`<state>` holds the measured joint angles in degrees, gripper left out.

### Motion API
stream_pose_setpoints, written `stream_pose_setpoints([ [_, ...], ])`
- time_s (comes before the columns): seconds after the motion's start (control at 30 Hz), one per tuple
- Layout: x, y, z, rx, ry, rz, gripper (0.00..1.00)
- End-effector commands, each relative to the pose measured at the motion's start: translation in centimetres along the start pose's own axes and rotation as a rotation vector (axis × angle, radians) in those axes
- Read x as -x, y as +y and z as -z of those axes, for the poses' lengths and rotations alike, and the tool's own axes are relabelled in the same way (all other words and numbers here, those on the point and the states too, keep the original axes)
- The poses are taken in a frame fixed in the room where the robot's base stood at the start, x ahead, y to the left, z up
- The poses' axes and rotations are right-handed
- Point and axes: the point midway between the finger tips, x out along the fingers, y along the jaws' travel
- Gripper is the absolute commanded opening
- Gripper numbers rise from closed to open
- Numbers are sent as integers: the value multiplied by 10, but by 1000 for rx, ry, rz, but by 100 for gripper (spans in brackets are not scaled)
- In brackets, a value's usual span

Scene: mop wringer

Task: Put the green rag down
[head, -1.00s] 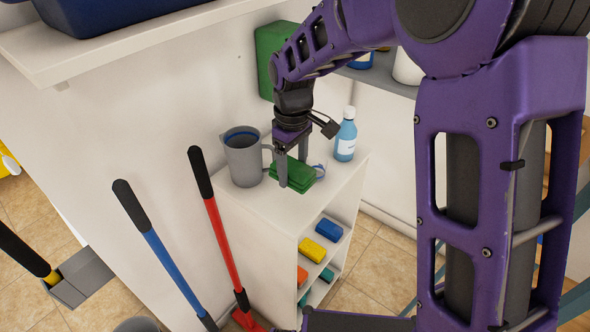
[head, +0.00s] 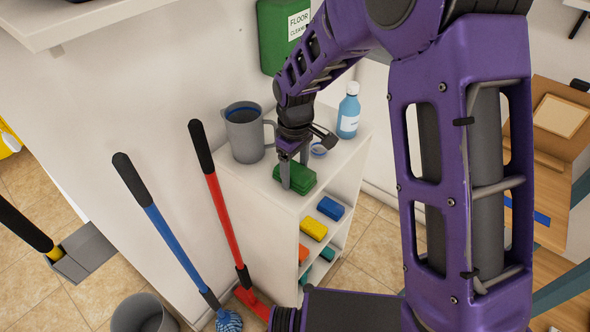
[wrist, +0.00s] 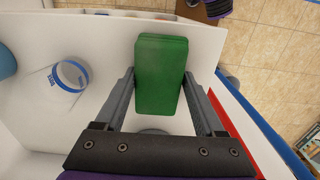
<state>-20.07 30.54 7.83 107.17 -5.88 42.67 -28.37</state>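The green rag (head: 296,178) is a thick folded block at the front part of the white cabinet's top (head: 262,190). My gripper (head: 297,172) points down over it, one finger on each side. In the wrist view the rag (wrist: 161,75) lies between my two fingertips (wrist: 160,76), which appear to touch its long sides. The rag is at or very near the cabinet top; whether its underside rests fully on it is hidden.
A grey jug (head: 245,133), a blue bottle (head: 348,112) and a small white-and-blue roll (head: 318,150) stand on the cabinet top. Yellow (head: 313,228) and blue (head: 330,208) blocks sit on the shelf below.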

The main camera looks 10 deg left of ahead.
Motion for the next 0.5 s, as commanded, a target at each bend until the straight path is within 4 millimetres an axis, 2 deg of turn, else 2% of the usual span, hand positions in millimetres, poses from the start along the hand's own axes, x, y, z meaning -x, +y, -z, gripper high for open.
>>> stream_pose_setpoints([
  [0.03, 0, 0, 0, 0, 0, 0, 78],
  [0.17, 0, 0, 0, 0, 0, 0, 100],
  [0.37, 0, 0, 0, 0, 0, 0, 100],
  [0.5, 7, 0, 0, 0, 2, -1, 100],
])
